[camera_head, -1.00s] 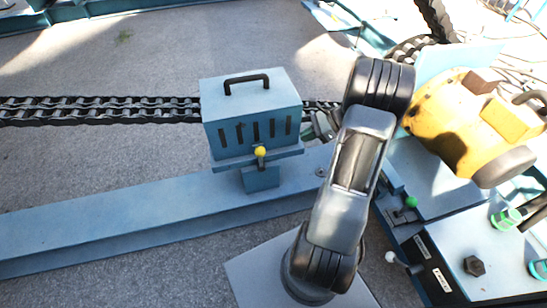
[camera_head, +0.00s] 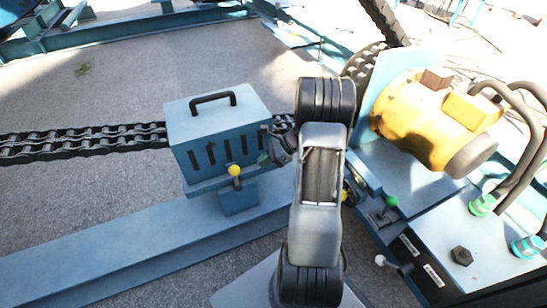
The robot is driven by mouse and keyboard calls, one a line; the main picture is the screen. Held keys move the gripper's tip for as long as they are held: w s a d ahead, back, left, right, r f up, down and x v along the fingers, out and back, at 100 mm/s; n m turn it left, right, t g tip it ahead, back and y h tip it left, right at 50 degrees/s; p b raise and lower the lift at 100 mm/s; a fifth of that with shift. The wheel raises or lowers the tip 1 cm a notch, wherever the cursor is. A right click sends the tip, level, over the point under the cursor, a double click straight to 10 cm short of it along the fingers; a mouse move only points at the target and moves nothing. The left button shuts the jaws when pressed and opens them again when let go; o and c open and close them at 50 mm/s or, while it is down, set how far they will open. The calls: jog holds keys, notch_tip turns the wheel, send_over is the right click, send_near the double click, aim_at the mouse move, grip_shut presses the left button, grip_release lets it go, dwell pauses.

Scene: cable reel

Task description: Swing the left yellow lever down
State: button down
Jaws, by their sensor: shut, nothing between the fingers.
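The left yellow lever has a yellow ball knob (camera_head: 234,170) on a short dark stem, at the lower front of the blue slotted box (camera_head: 218,146). The knob stands out in front of the box's lower ledge. My gripper (camera_head: 267,159) shows partly beside the box's right end, behind my arm. It is shut and empty, to the right of the yellow knob and apart from it. A second yellow part (camera_head: 346,194) peeks out right of my arm; most of it is hidden.
A chain (camera_head: 80,142) runs into the box from the left. A long blue beam (camera_head: 110,250) lies below it. A yellow motor (camera_head: 425,120) stands right of my arm, with a green-knobbed lever (camera_head: 391,201) and a white-knobbed one (camera_head: 380,260) nearby. Grey floor lies open at upper left.

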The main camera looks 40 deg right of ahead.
jog(key=b, duration=0.1)
send_near(236, 177)
jog(key=w+a+f, duration=0.2)
jog(key=shift+a+r+b, duration=0.25)
jog(key=shift+a+b, duration=0.1)
jog(key=shift+a, duration=0.05)
jog(key=shift+w+r, duration=0.1)
